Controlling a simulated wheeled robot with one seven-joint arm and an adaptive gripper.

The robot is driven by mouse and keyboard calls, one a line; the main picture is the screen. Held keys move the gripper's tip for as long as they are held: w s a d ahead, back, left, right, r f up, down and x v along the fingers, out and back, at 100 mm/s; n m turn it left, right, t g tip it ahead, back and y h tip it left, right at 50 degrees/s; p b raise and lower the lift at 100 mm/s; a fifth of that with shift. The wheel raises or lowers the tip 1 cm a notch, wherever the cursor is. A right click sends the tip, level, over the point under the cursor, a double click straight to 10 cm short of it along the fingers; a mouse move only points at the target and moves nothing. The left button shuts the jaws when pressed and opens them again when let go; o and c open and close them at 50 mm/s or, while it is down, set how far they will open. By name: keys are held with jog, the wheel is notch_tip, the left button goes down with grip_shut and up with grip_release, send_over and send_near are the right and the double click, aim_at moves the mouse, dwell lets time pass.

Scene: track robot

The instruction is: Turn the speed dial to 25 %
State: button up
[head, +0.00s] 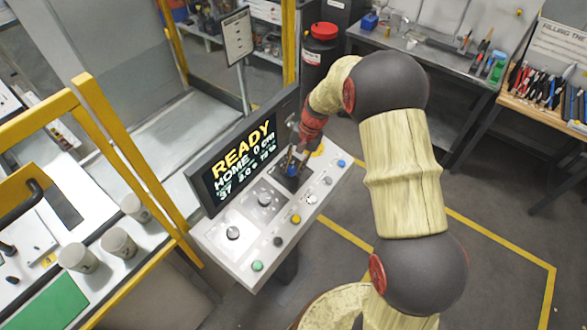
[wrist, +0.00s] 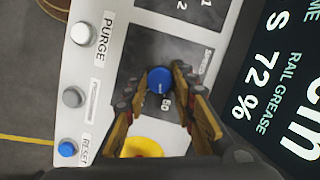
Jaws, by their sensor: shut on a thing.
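The speed dial (wrist: 159,78) is a round blue knob with a pale pointer line, on a dark plate on the control panel. In the wrist view a partly covered "SPEED" label is beside it, and scale figures show near its rim. My gripper (wrist: 160,84) has a finger on either side of the dial and is shut on it. In the head view my gripper (head: 293,163) reaches down over the right part of the panel, and the blue dial (head: 292,171) shows partly below it. The exact pointer setting is hard to read.
The panel (head: 240,262) also has a green button (head: 257,266), other knobs, and a blue reset button (wrist: 67,148). A yellow part (wrist: 142,148) lies close below my fingers. The display (head: 243,155) behind the panel reads READY, HOME 0 cm, 72 %. Yellow rails stand left.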

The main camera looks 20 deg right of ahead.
aim_at(292, 169)
jog(key=n+b, duration=0.1)
jog(key=n, duration=0.2)
jog(key=shift+n+h, duration=0.3)
jog(key=shift+h, duration=0.1)
jog(key=n+b, duration=0.1)
jog(key=n, duration=0.2)
jog(key=shift+a+n+g+h, duration=0.1)
jog(key=shift+n+g+h, duration=0.2)
jog(key=shift+h, duration=0.1)
jog(key=n+h, duration=0.1)
jog(key=n, duration=0.2)
jog(key=n+b, duration=0.1)
jog(key=n, duration=0.2)
jog(key=shift+h, duration=0.4)
jog(key=shift+n, duration=0.3)
jog(key=o, duration=1.1)
notch_tip(292, 169, up, 12)
